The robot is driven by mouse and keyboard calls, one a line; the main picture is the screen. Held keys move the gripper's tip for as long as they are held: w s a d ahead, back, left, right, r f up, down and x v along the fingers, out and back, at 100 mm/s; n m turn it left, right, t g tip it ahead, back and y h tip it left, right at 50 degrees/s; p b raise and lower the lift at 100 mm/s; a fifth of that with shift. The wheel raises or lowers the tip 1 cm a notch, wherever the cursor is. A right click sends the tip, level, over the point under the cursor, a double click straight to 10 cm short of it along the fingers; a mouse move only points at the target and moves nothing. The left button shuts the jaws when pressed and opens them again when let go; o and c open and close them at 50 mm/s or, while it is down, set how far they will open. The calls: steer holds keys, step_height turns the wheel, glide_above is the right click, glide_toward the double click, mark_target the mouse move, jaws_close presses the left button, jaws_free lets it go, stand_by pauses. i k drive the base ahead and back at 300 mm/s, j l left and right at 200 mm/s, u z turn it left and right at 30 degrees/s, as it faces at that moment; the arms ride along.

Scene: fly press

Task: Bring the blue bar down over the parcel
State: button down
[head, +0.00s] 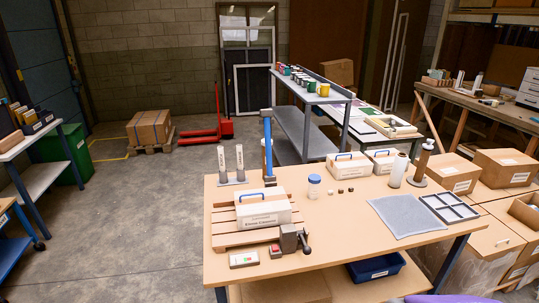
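The blue bar (267,143) stands upright at the back of the near workbench, with a grey block at its top end and its foot by a dark bracket. The parcel, a pale box (262,210) with a blue handle and printed label, sits on a slatted wooden pallet (226,240) in front of the bar. The bar is clear of the parcel's top. More pale boxes with blue handles (349,166) stand at the bench's back right.
A dark clamp (291,239) and a small labelled box (243,259) lie at the pallet's front. Two grey cylinders (240,160) stand left of the bar. A white jar (314,186), grey mat (406,215) and divided tray (448,208) lie right. Open floor (130,230) is left.

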mark_target(265, 113)
steer(key=k+z, duration=0.4)
steer(key=k+l+z, duration=0.25)
steer(key=k+z, duration=0.2)
steer(key=i+j+z, duration=0.1)
steer(key=j+z, duration=0.25)
steer(key=j, duration=0.15)
steer(key=j+z, duration=0.75)
steer(key=j, duration=0.25)
steer(key=k+j, duration=0.1)
steer(key=j, duration=1.2)
steer(key=k+j, duration=0.15)
steer(key=j, duration=0.5)
steer(key=k+j, duration=0.1)
steer(key=j, duration=1.2)
steer(key=k+j, duration=0.15)
steer(key=j, duration=0.5)
steer(key=k+j, duration=0.1)
steer(key=j, duration=1.2)
steer(key=i+j+u, duration=0.15)
steer(key=i+j, duration=0.2)
steer(key=i+j+u, duration=0.1)
steer(key=i+j, duration=0.2)
steer(key=i, duration=0.25)
steer(key=l, duration=0.3)
steer(key=k, duration=0.05)
